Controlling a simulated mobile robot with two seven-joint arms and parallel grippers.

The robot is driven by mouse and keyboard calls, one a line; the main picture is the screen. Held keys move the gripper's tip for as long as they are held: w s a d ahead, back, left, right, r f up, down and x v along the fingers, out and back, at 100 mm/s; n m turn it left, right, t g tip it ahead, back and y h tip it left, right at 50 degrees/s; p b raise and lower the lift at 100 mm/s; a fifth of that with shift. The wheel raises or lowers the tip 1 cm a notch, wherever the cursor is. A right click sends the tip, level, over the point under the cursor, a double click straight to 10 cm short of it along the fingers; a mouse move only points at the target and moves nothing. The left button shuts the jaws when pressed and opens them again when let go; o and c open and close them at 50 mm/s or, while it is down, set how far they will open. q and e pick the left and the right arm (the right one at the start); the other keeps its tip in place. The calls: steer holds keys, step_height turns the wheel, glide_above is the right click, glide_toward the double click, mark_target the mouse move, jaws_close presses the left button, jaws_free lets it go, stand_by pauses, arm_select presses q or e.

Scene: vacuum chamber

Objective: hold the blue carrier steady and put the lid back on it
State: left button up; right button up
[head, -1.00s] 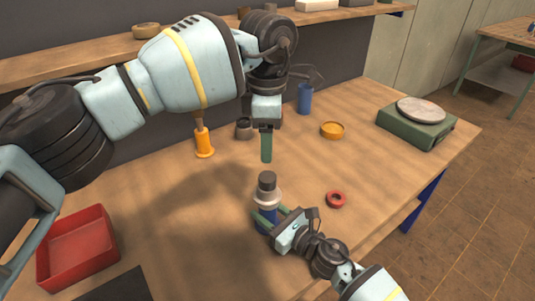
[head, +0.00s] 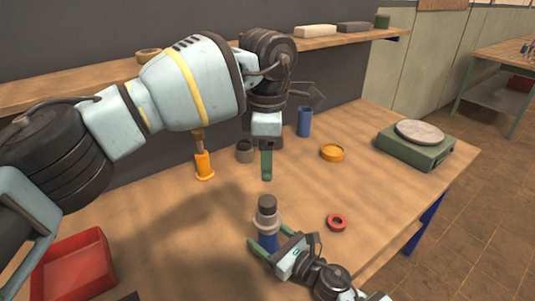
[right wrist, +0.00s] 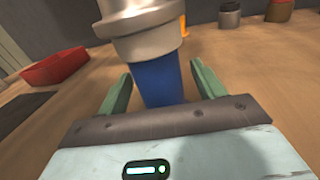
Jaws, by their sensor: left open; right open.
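The blue carrier (head: 268,242) stands upright near the table's front. A pale grey collar (head: 266,222) with a dark cylindrical top (head: 267,203) sits on it; I cannot tell whether this is the lid. My right gripper (head: 267,235) is open, one green finger on each side of the blue body. In the right wrist view the blue body (right wrist: 158,82) stands between the fingers, with gaps visible, under the metal collar (right wrist: 143,40). My left gripper (head: 266,176) is open and empty, pointing down behind the carrier's top in the picture. Its fingers overlap edge-on.
A red ring (head: 336,222), an orange round dish (head: 332,153), a blue cup (head: 304,121) and a green scale (head: 415,148) stand to the right. An orange post (head: 204,168) and a dark grey pot (head: 245,152) stand behind. A red tray (head: 75,268) is at left.

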steer(key=v, duration=0.7)
steer(key=shift+s+d, duration=0.25)
steer(key=shift+d, duration=0.05)
